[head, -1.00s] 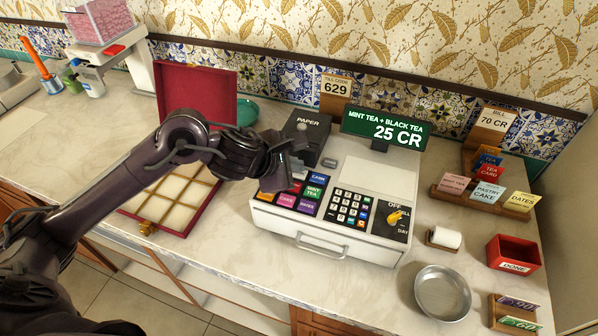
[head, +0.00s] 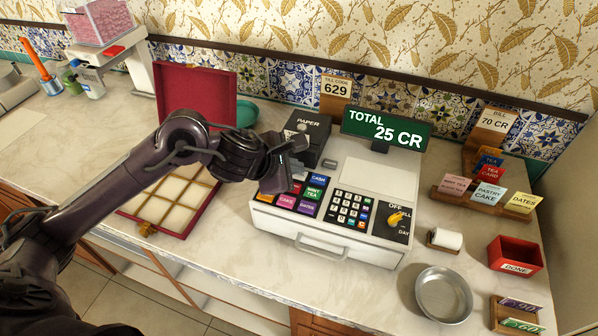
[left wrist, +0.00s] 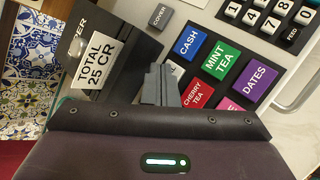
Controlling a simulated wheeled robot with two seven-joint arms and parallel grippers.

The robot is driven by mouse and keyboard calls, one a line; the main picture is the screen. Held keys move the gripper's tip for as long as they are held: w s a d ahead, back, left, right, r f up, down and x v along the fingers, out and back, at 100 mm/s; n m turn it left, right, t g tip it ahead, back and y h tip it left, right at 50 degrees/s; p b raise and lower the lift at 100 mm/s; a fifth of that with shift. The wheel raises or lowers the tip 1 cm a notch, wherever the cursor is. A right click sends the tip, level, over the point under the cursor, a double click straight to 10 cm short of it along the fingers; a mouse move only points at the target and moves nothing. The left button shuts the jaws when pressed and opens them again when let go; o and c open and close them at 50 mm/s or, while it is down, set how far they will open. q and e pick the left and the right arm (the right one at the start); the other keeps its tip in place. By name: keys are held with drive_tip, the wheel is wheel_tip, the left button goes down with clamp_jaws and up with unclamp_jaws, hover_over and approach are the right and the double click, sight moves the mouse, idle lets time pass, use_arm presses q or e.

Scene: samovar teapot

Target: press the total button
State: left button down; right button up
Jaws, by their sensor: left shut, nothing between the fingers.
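The cash register (head: 345,190) stands on the counter. Its green display (head: 386,127) reads "TOTAL 25 CR". My left gripper (head: 280,170) is shut and empty over the left edge of its coloured keys; it also shows in the left wrist view (left wrist: 160,86). The blue CASH key (left wrist: 190,42), green MINT TEA key (left wrist: 221,60), red CHERRY TEA key (left wrist: 198,93) and purple DATES key (left wrist: 259,78) are beside the fingers. A pale key (left wrist: 177,70) is partly hidden by the fingertips, and I cannot read its label. I cannot tell whether the fingers touch it.
A black paper unit (head: 309,128) stands close behind the gripper, with a slip (left wrist: 96,62) reading "TOTAL 25 CR". An open red box (head: 196,100) is to the left. A metal bowl (head: 443,294), paper roll (head: 446,238) and red DONE tray (head: 515,256) are at right.

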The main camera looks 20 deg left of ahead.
sight(295, 177)
use_arm(q)
drive_tip(key=shift+r+p, duration=0.3)
drive_tip(key=shift+r, duration=0.35)
wheel_tip(295, 177, up, 5)
drive_tip(key=p, duration=0.3)
drive_tip(key=shift+p, duration=0.35)
idle(0.5)
